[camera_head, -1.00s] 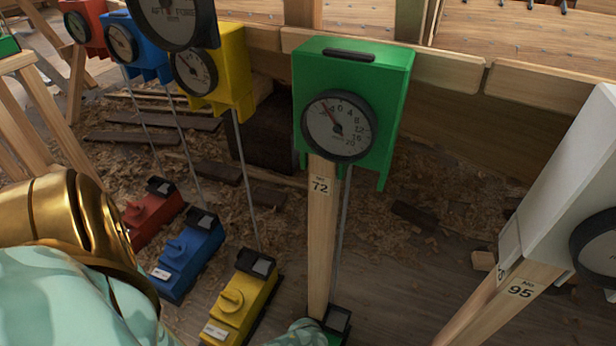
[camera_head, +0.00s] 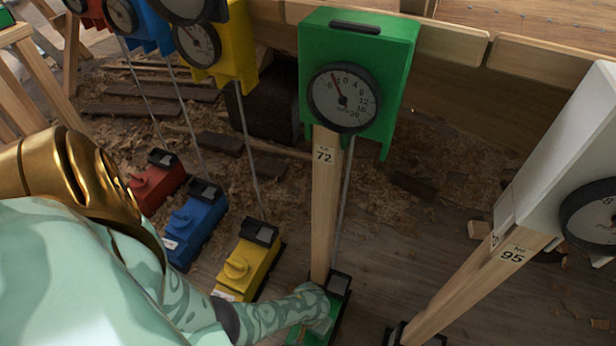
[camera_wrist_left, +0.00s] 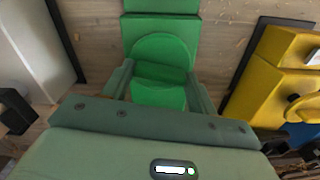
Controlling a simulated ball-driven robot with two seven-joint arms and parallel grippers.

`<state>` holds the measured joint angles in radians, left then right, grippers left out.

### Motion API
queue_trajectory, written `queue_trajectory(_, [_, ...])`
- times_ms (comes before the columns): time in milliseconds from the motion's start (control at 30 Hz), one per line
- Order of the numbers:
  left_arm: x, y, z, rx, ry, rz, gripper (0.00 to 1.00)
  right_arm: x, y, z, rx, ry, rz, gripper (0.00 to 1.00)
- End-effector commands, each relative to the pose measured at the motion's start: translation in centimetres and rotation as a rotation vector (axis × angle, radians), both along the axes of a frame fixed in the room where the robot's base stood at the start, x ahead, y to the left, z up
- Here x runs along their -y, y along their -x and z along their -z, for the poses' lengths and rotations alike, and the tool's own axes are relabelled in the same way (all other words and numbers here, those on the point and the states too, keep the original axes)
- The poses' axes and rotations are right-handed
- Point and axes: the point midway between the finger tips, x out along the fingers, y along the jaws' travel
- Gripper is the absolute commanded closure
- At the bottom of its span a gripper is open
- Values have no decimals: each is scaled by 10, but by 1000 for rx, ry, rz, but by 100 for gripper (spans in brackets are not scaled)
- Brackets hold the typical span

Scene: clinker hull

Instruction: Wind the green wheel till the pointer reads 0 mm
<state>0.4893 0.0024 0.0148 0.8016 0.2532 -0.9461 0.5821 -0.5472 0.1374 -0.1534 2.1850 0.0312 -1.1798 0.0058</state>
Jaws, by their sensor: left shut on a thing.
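The green gauge box (camera_head: 390,50) stands on a wooden post marked 72. A thin rod runs down from the box to a green floor unit (camera_head: 340,283). My left gripper (camera_head: 318,312) reaches down onto this unit. In the left wrist view my gripper (camera_wrist_left: 160,92) is shut on the green wheel (camera_wrist_left: 160,55), one finger on each side. My right gripper is not in view.
Yellow (camera_head: 248,262), blue (camera_head: 195,225) and red (camera_head: 158,180) floor units stand to the left, under matching gauge boxes. A white box (camera_head: 555,150) on a post marked 95 stands at right. Wood shavings and planks litter the floor.

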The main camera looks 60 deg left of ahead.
Motion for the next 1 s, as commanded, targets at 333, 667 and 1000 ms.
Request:
queue_trajectory(333, [0,0,-1,-1,0,320,65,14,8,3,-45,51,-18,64])
queue_trajectory(667, [0,1,0,-2,0,549,65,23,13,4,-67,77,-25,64])
queue_trajectory(1000, [0,1,1,-3,1,654,65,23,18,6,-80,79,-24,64])
